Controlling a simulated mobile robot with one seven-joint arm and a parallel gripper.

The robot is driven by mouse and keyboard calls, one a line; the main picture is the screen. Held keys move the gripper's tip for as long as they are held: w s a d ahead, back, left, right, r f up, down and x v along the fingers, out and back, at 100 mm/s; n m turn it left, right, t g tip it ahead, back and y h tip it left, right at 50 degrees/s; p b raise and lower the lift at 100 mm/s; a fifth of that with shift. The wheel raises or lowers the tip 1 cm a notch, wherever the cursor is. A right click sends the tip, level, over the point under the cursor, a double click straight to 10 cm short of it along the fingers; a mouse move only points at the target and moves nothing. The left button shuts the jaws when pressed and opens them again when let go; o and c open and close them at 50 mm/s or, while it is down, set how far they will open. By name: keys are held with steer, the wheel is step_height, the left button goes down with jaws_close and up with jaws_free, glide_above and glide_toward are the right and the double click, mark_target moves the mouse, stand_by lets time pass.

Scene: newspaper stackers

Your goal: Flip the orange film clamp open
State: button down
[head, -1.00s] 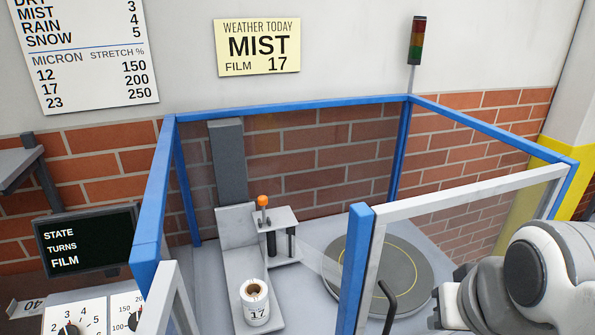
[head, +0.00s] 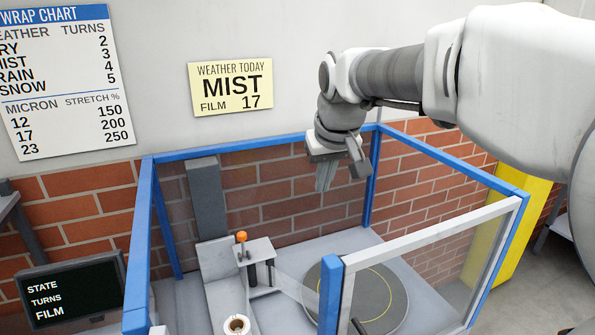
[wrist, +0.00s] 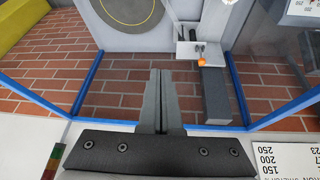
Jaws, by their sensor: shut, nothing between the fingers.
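The orange film clamp (head: 241,236) is a small orange knob on a short stem, on a pale bracket inside the blue-framed enclosure. In the wrist view the orange knob (wrist: 201,62) shows right of my fingers, beside the grey column. My gripper (head: 324,188) hangs above the enclosure, up and to the right of the clamp and apart from it. Its fingers (wrist: 159,75) are together and empty, pointing down. The film roll (head: 237,325) stands below the clamp and is cut off by the picture's lower edge.
Blue rails (head: 262,145) and clear panels surround the machine. A white-framed panel (head: 430,236) stands at the front right. A round turntable (head: 385,300) lies right of the clamp. A grey column (head: 207,200) rises behind it. A dark screen (head: 70,292) is at left.

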steer(key=w+a+f+n, duration=0.2)
steer(key=w+a+f, duration=0.4)
steer(key=w+a, duration=0.6)
steer(key=n+g+y, duration=0.1)
glide_above(243, 245)
steer(key=w+a, duration=0.1)
steer(key=w, duration=0.1)
step_height(243, 245, down, 9)
steer(key=shift+a+r, duration=0.15)
step_height(243, 245, down, 10)
steer(key=p, duration=0.2)
steer(key=shift+r, duration=0.25)
steer(key=shift+s+f+y+b, duration=0.15)
steer(key=shift+y+b, duration=0.15)
steer(key=shift+b, duration=0.3)
steer(key=shift+s+t+b, duration=0.1)
steer(key=shift+t+b, duration=0.2)
steer(key=shift+b, duration=0.1)
